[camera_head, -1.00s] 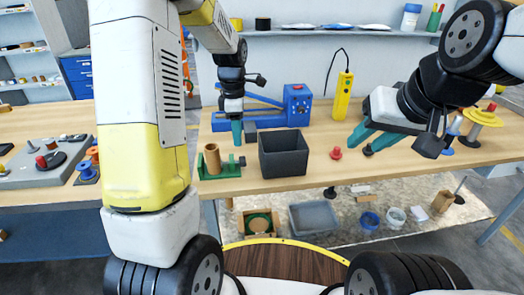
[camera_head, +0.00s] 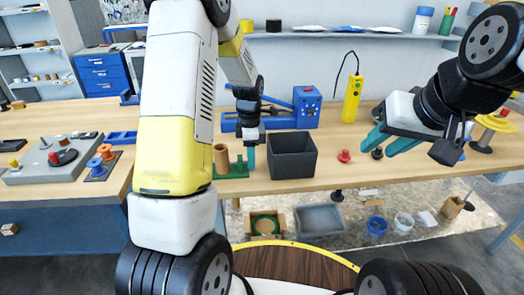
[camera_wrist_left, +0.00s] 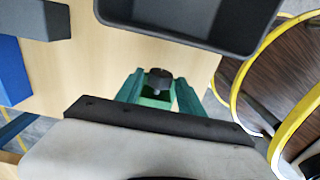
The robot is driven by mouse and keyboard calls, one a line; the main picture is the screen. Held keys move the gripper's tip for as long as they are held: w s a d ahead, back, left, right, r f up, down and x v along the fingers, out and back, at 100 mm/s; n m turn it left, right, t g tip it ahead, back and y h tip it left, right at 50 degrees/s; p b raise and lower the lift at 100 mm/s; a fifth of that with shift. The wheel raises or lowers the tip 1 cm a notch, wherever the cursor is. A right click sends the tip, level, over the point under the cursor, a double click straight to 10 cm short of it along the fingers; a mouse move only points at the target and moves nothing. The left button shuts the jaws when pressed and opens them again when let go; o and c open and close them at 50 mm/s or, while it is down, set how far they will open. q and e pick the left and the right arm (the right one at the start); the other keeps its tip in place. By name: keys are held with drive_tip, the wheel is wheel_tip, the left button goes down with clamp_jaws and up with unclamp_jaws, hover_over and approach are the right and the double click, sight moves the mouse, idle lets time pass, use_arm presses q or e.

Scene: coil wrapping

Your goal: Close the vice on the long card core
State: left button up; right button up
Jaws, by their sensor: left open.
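The green vice (camera_head: 234,172) stands on the bench left of the dark grey bin. The brown card core (camera_head: 221,158) stands upright in it. My left gripper (camera_head: 250,158) points down at the right end of the vice. In the left wrist view its two green fingers (camera_wrist_left: 159,92) are open, one on each side of the vice's black knob (camera_wrist_left: 158,79). A gap shows beside the knob, and I cannot tell whether either finger touches it. The core does not show there. My right gripper (camera_head: 377,147) is open and empty above the bench at right.
The dark grey bin (camera_head: 291,157) stands close to the right of the vice and my left gripper. A blue machine (camera_head: 306,107) is behind. Bench front edge is near the vice.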

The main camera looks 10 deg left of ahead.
idle(0.3)
use_arm(q)
drive_tip(key=shift+s+d+f+t+y, duration=0.15)
drive_tip(key=shift+s+t+y, duration=0.15)
drive_tip(key=shift+t, duration=0.9)
drive_tip(key=shift+s+t+y, duration=0.25)
drive_tip(key=shift+t+y, duration=0.05)
drive_tip(key=shift+t, duration=0.7)
